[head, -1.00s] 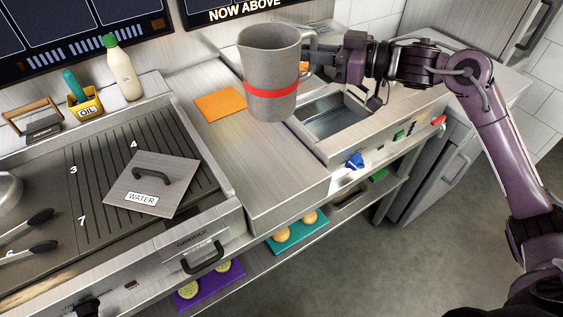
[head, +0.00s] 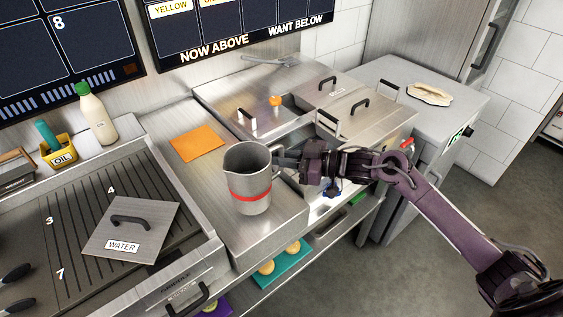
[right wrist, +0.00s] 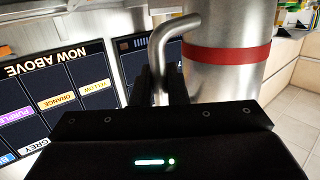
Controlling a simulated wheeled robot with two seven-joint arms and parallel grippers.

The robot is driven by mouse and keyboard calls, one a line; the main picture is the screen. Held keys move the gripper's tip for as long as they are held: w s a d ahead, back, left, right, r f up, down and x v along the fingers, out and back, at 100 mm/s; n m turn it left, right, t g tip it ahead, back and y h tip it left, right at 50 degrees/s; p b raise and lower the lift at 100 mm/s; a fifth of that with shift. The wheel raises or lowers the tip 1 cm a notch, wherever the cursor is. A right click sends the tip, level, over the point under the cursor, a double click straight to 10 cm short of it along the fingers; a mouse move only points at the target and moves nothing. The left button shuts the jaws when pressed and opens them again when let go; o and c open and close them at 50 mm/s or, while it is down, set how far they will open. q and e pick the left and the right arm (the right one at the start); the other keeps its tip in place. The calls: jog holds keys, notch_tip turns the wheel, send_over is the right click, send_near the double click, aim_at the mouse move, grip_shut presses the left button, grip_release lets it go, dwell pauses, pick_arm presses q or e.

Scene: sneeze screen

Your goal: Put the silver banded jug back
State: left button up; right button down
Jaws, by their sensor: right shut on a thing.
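The silver jug (head: 247,180) with a red band is upright over the front part of the plain steel counter (head: 200,180) in the head view. I cannot tell whether its base touches the counter. My right gripper (head: 284,161) comes from the right and is shut on the jug's handle. In the right wrist view the handle (right wrist: 166,38) runs down between the fingers, and the jug's body (right wrist: 225,75) stands right beside them. The handle's grasped part is mostly hidden. My left gripper is not in view.
An orange square (head: 197,143) lies behind the jug. The griddle (head: 63,222) with a lid marked WATER (head: 130,225) is at left. Lidded steel wells (head: 352,108) stand behind my right arm. A bottle (head: 97,115) and oil caddy (head: 59,152) stand back left.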

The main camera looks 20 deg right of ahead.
jog(key=shift+f, duration=0.95)
jog(key=c, duration=1.9)
grip_release()
jog(key=shift+f, duration=0.3)
jog(key=o, duration=0.5)
jog(key=shift+c, duration=0.2)
jog(key=shift+r, duration=0.1)
jog(key=shift+r, duration=0.2)
jog(key=b+v, duration=0.2)
jog(key=v, duration=1)
jog(key=shift+b, duration=0.3)
